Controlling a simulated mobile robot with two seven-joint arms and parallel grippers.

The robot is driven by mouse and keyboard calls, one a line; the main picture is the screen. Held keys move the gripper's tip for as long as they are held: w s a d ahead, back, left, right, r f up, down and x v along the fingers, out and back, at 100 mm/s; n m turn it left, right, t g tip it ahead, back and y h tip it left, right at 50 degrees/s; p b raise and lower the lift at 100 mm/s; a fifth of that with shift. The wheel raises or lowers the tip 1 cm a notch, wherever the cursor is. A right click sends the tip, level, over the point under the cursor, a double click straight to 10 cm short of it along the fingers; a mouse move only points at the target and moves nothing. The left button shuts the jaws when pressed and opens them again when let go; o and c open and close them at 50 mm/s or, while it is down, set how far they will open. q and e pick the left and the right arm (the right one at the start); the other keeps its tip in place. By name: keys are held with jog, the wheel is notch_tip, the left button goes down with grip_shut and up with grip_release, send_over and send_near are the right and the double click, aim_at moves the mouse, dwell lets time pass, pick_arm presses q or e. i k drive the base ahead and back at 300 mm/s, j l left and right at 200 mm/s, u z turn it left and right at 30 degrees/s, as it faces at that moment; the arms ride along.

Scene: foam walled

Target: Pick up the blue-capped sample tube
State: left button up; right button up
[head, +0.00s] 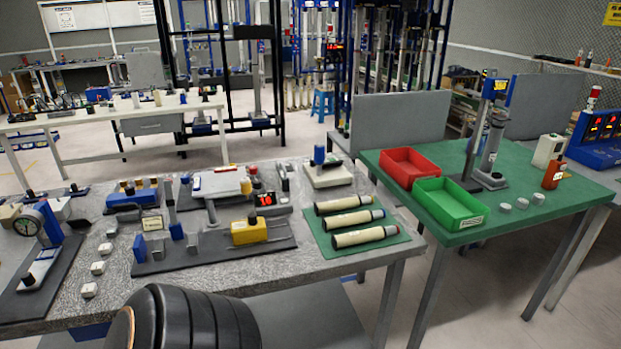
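Three cream sample tubes with dark ends lie side by side on a green mat (340,248) at the right end of the grey speckled table. The middle tube (348,222) appears to have the blue cap, at its right end. Neither of my grippers is in view.
The grey table (225,270) carries gauges and fixtures left of the tubes, including a yellow block (248,233). A green table (540,205) stands to the right, with a red bin (408,168) and a green bin (449,205). A gap separates the tables.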

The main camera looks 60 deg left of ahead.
aim_at(354, 219)
jog(key=u, duration=1.8)
